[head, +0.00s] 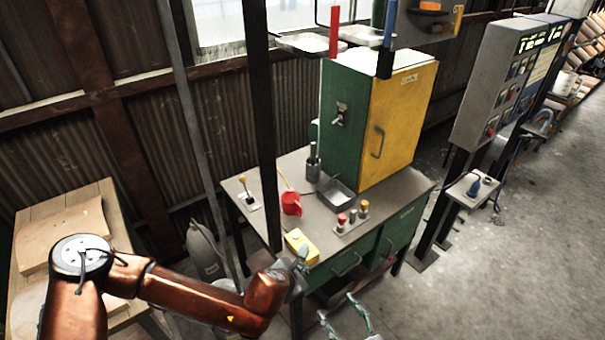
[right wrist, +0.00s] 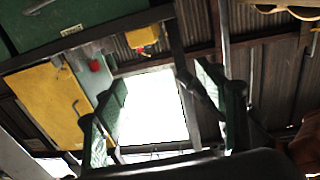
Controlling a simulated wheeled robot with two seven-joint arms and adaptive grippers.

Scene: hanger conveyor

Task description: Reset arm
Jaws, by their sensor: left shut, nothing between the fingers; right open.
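My left gripper (head: 301,260) is at the end of the orange-red arm, by the front left corner of the workbench (head: 318,272). It is shut and appears empty, close to a yellow box (head: 302,245) on the bench; whether they touch cannot be told. My right gripper (head: 347,318) is at the bottom edge of the head view, lower and in front of the bench, with its two fingers apart. The right wrist view shows the open green-padded fingers of the right gripper (right wrist: 160,88) with nothing between them.
A dark post (head: 262,120) rises at the left. Control consoles (head: 500,85) stand right. The floor at lower right is clear.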

